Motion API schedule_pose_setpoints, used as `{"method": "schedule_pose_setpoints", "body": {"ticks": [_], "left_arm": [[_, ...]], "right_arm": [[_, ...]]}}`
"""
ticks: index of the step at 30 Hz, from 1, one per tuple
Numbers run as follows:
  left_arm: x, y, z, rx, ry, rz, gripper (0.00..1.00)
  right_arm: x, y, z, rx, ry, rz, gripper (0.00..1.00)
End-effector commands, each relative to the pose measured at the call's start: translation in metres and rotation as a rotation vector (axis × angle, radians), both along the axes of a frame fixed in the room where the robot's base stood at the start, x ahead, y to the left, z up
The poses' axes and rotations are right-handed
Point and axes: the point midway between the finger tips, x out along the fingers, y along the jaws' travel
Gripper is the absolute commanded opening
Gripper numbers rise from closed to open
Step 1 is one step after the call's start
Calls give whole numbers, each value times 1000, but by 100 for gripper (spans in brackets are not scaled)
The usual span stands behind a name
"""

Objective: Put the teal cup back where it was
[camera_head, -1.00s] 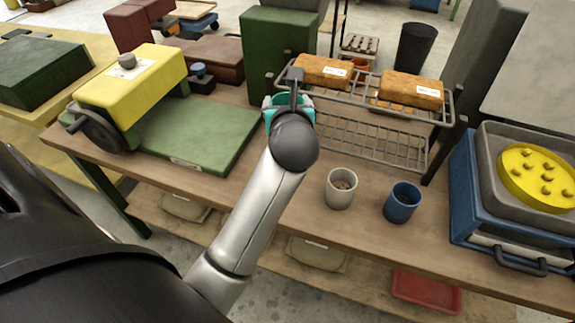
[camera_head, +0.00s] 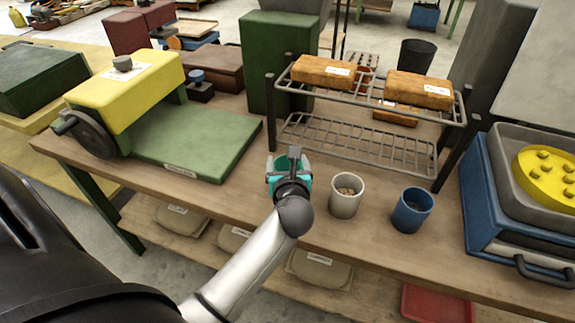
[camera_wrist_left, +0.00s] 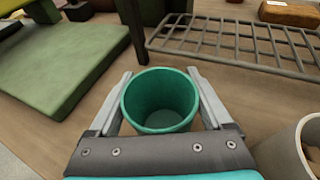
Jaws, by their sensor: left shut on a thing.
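The teal cup (camera_head: 280,164) is held upright between the fingers of my left gripper (camera_head: 290,176), to the left of the white cup, in front of the wire rack. In the left wrist view the teal cup (camera_wrist_left: 160,98) is empty, with a finger of my left gripper (camera_wrist_left: 160,92) along each side. I cannot tell whether the cup's base touches the table. The white cup (camera_head: 346,196) and the blue cup (camera_head: 411,210) stand on the wooden table (camera_head: 330,236) to the right. My right gripper is not in view.
The wire rack (camera_head: 360,146) stands behind the cups, with orange-brown loaf-like blocks (camera_head: 322,72) on its top shelf. A green board (camera_head: 190,140) with a yellow machine (camera_head: 126,90) lies to the left. Blue and grey equipment (camera_head: 490,200) stands at the right end.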

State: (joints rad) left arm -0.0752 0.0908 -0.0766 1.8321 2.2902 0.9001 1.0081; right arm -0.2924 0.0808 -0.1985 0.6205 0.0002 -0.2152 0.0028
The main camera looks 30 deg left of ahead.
Motion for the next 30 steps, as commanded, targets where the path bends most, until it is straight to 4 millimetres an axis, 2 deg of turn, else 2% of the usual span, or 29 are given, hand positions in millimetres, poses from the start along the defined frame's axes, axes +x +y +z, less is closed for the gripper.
{"method": "schedule_pose_setpoints", "body": {"ticks": [10,11,15,25,30], "left_arm": [[0,0,-3,-1,-1,0,25],[0,0,-3,-1,-1,0,85],[0,0,-2,-1,-1,0,100],[0,0,4,1,-2,-1,100],[-20,-16,11,-3,1,-2,100]], "right_arm": [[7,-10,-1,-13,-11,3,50],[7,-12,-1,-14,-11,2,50],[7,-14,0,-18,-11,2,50],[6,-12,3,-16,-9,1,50],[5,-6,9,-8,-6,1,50]]}}
